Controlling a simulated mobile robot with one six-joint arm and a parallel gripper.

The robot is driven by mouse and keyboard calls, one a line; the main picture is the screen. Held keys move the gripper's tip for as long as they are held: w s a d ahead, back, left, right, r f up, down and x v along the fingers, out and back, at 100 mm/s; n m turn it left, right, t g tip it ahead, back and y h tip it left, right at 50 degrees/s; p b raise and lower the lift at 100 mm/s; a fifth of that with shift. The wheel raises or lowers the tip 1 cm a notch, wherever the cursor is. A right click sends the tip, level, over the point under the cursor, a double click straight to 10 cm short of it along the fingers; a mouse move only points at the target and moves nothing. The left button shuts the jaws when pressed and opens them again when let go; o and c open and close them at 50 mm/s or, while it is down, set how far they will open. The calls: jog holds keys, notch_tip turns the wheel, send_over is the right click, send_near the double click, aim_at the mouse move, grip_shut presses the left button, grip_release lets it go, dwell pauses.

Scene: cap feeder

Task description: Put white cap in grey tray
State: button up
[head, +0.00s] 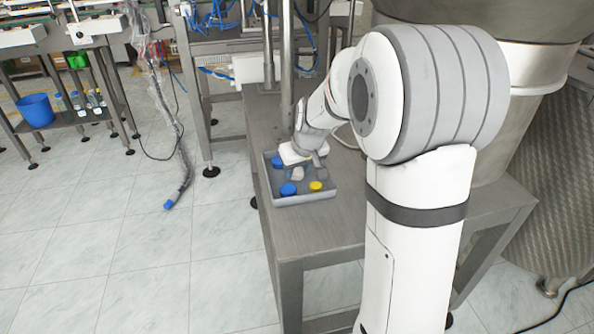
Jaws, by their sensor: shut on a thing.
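The grey tray (307,199) sits on the metal table near its left edge in the head view. My gripper (305,167) reaches down over the tray and is shut on a small whitish thing that looks like the white cap (296,174). The cap is inside the tray's outline. I cannot tell whether it touches the tray floor. The fingertips are small and partly hidden in this view.
The tray also holds a blue cap (288,189) and a yellow cap (316,186) at the front, and another blue cap (277,160) at the back left. A metal post (287,70) stands behind the tray. The table (320,230) is bare in front.

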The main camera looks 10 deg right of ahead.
jog(key=shift+f, duration=0.15)
jog(key=o, duration=1)
jog(key=shift+c, duration=0.2)
jog(key=a+p+v, duration=0.1)
jog(key=p+v, duration=0.2)
jog(key=v, duration=0.9)
jog(key=s+f+m+g, duration=0.1)
jog(key=s+f, duration=0.2)
jog(key=s, duration=0.8)
jog(key=s+f+m+g, duration=0.1)
jog(key=s+f+g, duration=0.1)
jog(key=s, duration=1)
jog(key=shift+a+f+h, duration=0.25)
jog(key=shift+f+h, duration=0.15)
jog(key=shift+f, duration=0.05)
jog(key=shift+r, duration=0.1)
